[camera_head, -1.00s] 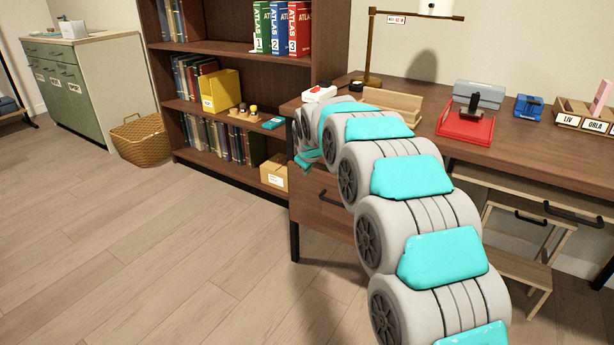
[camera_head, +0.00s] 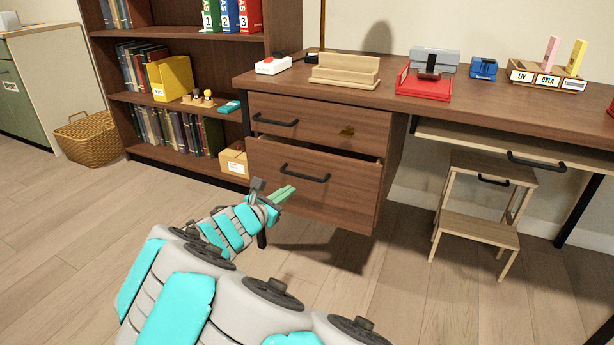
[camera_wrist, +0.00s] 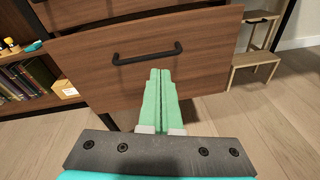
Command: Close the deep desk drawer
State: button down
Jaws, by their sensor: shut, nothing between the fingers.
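The deep desk drawer (camera_head: 340,191) is the lower, taller wooden drawer with a black bar handle (camera_head: 305,173). It stands slightly out from the desk, with a dark gap along its top edge. My gripper (camera_head: 286,193) is shut and empty, in front of the lower left part of the drawer front. In the wrist view, my green fingers (camera_wrist: 160,75) are together and point at the drawer front (camera_wrist: 100,82), just below the handle (camera_wrist: 147,54). I cannot tell whether the fingertips touch the drawer.
The shallow drawer (camera_head: 320,123) above looks shut. A bookshelf (camera_head: 180,100) with a cardboard box (camera_head: 233,161) stands to the left. A wooden step stool (camera_head: 478,235) stands to the right under the desk (camera_head: 540,100). The floor in front is clear.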

jog(key=n+t, duration=0.2)
jog(key=n, duration=0.1)
jog(key=b, duration=0.2)
send_near(312, 159)
jog(key=shift+n, duration=0.3)
jog(key=x, duration=0.6)
jog(key=shift+w+f, duration=0.1)
jog(key=shift+f, duration=0.05)
jog(key=shift+w+d, duration=0.25)
jog(key=shift+w, duration=0.05)
